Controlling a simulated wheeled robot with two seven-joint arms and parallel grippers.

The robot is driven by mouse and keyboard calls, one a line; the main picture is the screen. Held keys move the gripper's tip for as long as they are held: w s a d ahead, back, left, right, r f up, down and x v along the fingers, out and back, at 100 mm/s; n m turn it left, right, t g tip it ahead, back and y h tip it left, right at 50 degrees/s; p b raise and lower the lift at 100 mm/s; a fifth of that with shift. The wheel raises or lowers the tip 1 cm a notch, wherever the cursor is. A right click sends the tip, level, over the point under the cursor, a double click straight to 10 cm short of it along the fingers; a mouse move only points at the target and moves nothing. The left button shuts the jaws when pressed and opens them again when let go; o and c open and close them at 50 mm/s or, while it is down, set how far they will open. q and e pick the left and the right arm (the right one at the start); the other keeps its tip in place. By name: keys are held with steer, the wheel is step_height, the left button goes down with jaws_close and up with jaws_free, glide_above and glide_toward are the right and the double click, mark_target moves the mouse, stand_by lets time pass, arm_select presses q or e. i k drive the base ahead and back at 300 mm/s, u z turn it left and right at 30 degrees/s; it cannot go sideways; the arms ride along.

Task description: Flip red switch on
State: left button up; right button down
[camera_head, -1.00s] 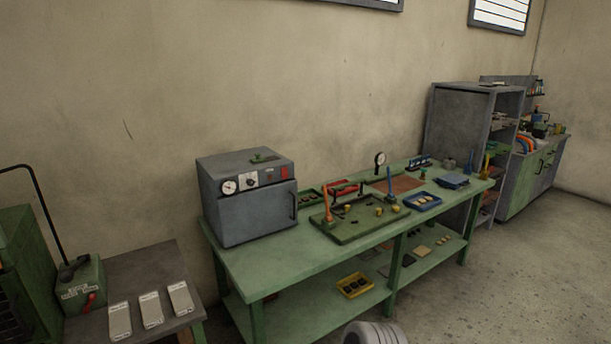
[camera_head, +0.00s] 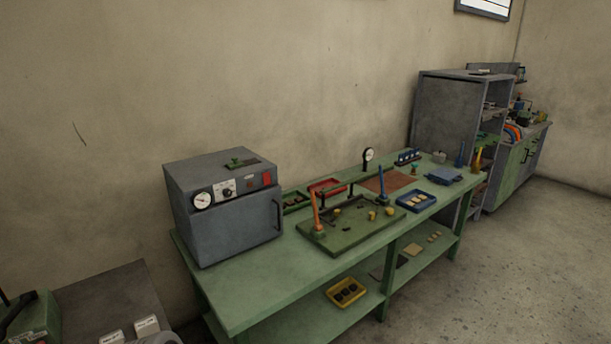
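A small red switch (camera_head: 266,177) shows on the upper right of the front panel of a grey box-shaped oven (camera_head: 226,228). The oven stands on the left end of a green workbench (camera_head: 229,290). Its panel also carries a white dial gauge (camera_head: 202,200) and a knob (camera_head: 229,193). The switch is too small to tell its position. Neither of my grippers is in view.
A grey cabinet (camera_head: 440,118) stands behind the bench's right end. Open floor (camera_head: 500,280) lies to the right.

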mark_target(266, 174)
steer(key=u, duration=0.35)
steer(key=i, duration=0.7)
steer(key=u, duration=0.7)
